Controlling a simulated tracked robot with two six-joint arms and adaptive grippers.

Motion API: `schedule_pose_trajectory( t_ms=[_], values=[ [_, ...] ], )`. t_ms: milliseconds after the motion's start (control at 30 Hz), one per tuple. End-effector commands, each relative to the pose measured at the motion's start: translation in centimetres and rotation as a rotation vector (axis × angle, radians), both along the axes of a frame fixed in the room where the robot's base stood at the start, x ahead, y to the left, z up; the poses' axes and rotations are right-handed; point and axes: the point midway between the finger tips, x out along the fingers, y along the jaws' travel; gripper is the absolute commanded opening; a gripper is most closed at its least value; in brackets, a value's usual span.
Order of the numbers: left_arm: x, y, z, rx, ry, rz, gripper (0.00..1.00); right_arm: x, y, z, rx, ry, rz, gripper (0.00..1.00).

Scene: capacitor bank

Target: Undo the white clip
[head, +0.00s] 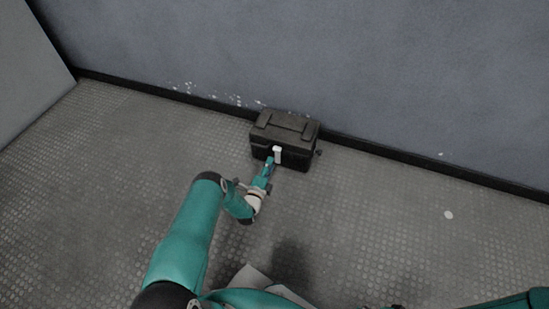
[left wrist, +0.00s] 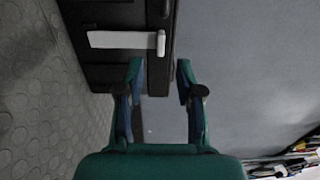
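The white clip (head: 278,154) is on the front of a black toolbox (head: 297,128), which stands on the floor against the wall. In the left wrist view, the clip (left wrist: 122,40) is a flat white strip with a thicker rounded end at its right. My left gripper (head: 269,163) is just in front of the clip. In the left wrist view, its two fingers (left wrist: 159,66) are apart with nothing between them, and the clip's thick end is just beyond the gap. I cannot tell if a finger touches it. My right gripper is not in view.
A grey wall (head: 330,60) with a dark skirting runs behind the toolbox. The studded metal floor (head: 380,200) is mostly clear, with a small white spot (head: 448,214) at the right. A light panel (head: 30,80) stands at the left.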

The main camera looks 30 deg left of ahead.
Motion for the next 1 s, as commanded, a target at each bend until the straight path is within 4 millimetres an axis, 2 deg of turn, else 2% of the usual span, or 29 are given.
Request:
schedule_pose_trajectory(
  t_ms=[33,100,300,500,733,767,967,1000],
  values=[
    [1.2,0.1,-0.4,0.001,-0.004,-0.003,0.36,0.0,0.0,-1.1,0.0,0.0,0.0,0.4],
    [2.5,0.5,-0.4,0.002,-0.004,-0.001,0.36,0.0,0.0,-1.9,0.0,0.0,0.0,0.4],
    [5.2,1.2,-0.3,-0.001,-0.001,-0.001,0.36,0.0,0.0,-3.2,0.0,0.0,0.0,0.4],
    [6.2,1.4,0.0,-0.001,0.0,-0.001,0.36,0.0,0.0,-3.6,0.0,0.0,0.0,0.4],
    [6.3,1.4,0.0,-0.002,0.001,-0.001,0.36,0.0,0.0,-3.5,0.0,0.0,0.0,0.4],
    [6.3,1.4,0.0,-0.002,0.001,-0.001,0.35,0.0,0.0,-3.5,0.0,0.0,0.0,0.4],
    [6.3,1.4,0.0,-0.002,0.001,-0.002,0.01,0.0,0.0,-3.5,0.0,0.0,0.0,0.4],
    [6.3,1.4,0.0,-0.002,0.001,-0.002,0.0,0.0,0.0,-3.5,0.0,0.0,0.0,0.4]
  ],
)
